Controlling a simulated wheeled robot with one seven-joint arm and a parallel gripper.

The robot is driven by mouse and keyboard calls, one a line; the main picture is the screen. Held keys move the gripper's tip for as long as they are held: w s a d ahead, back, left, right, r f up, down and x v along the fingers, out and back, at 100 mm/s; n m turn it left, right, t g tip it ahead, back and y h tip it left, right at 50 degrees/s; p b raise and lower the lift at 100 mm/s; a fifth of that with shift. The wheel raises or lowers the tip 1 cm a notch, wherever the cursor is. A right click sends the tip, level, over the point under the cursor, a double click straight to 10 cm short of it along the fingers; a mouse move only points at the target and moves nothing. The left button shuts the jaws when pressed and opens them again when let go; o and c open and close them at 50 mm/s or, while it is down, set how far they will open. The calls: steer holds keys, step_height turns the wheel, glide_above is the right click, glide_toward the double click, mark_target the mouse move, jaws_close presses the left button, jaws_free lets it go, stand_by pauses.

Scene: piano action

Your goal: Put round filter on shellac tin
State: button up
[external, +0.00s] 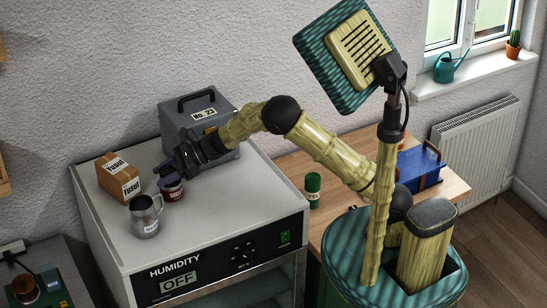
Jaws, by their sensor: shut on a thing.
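The shellac tin (172,191), small and red with a pale label, stands on top of the light grey humidity cabinet. My gripper (172,169) is right over the tin, its dark fingers reaching down and left from the arm. It is shut on a small dark purple thing (163,171), which looks like the round filter. The filter is just above or at the tin's top; I cannot tell whether they touch. The gripper partly hides the filter and the tin's rim.
On the humidity cabinet (208,230), a metal jug (146,217) stands in front of the tin, a brown box (119,178) to the left, and a grey case (200,117) behind. A green container (313,187) stands on the wooden desk. The cabinet top's right front is clear.

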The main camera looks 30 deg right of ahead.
steer(key=o, duration=1)
steer(key=shift+f, duration=0.1)
steer(key=shift+c, duration=0.2)
steer(key=shift+d, duration=0.2)
steer(key=b+v, duration=0.4)
steer(key=v, duration=0.7)
steer(key=shift+d+r+b, duration=0.25)
steer(key=shift+r+b, duration=0.1)
steer(key=shift+b, duration=0.05)
steer(key=shift+o, duration=0.2)
steer(key=shift+s, duration=0.1)
